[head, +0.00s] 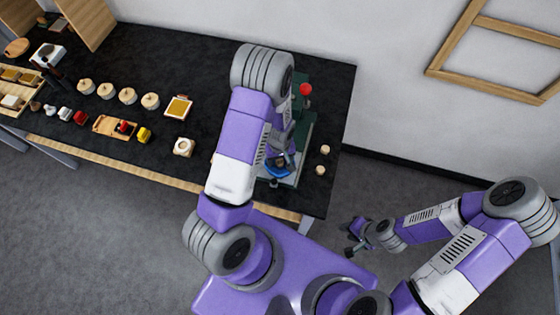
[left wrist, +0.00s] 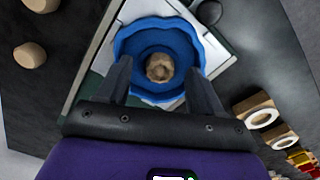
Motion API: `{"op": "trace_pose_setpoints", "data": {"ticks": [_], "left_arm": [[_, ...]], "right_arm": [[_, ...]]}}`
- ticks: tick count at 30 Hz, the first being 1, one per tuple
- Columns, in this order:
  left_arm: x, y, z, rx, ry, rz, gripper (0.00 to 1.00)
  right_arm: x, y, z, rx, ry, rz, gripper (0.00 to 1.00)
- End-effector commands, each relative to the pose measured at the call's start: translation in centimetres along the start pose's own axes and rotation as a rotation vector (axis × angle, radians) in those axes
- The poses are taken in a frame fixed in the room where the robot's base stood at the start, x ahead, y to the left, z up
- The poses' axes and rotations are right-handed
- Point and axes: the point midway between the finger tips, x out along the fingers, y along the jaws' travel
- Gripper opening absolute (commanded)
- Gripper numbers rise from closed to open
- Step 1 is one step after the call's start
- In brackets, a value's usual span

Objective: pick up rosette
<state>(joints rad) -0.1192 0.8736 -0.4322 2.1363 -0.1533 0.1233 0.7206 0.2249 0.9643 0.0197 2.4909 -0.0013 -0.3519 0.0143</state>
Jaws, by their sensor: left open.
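The small brown lumpy piece (left wrist: 159,67) that I take for the rosette sits in the middle of a blue wavy-rimmed dish (left wrist: 134,44) in the left wrist view. My left gripper (left wrist: 157,80) is open, its two dark fingers reaching over the dish on either side of the piece, with visible gaps to it. In the head view the blue dish (head: 279,170) shows beneath my left gripper (head: 275,178), mostly hidden by my arm. My right gripper (head: 354,240) hangs beyond the table's right edge; its finger opening is too small to judge.
A green stand (head: 302,128) with a red knob (head: 306,89) rises behind the dish. Two wooden discs (head: 320,170) lie to its right. A holed block (head: 184,147), several round wooden pieces (head: 150,101) and coloured blocks (head: 144,135) lie left on the black table (head: 215,65).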

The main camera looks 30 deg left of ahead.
Motion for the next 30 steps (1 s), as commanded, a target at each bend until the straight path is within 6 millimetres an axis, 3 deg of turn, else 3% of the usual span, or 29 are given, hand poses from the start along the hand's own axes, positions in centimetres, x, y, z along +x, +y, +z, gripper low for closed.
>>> {"op": "trace_pose_setpoints", "data": {"ticks": [8,20,30], "left_arm": [[0.38,0.01,0.02,0.0,0.0,0.0,0.67],[0.35,0.01,0.02,0.0,0.0,0.0,0.07],[-0.52,0.1,-0.08,0.0,0.003,0.003,0.06]], "right_arm": [[-0.01,-0.01,-0.01,0.0,0.0,0.0,0.36],[-0.01,-0.01,-0.01,0.0,0.0,0.0,0.36],[0.01,0.0,-0.01,0.0,0.0,0.0,0.36]]}}
